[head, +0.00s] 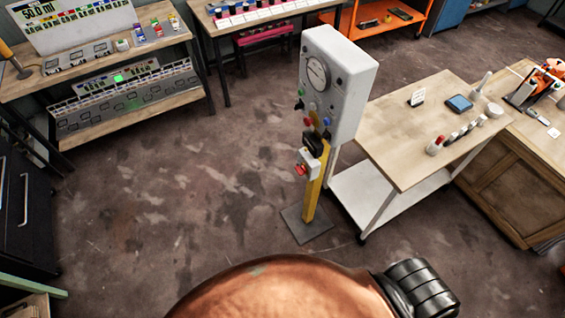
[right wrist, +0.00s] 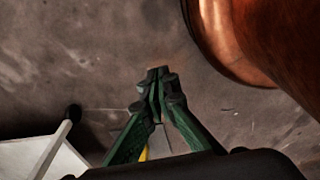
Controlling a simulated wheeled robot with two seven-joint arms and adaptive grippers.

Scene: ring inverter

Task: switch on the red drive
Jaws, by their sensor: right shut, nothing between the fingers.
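A grey control cabinet (head: 340,85) with a dial stands on a yellow post (head: 314,195), with coloured buttons and a small box bearing a red button (head: 300,170). My right gripper (right wrist: 157,75) is shut and empty above the floor in the right wrist view. My left gripper is out of view.
A white trolley with a wooden top (head: 395,120) stands right of the post; its white lower shelf also shows in the right wrist view (right wrist: 25,155). A wooden cabinet (head: 510,190) is farther right. The floor left of the post (head: 190,190) is clear.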

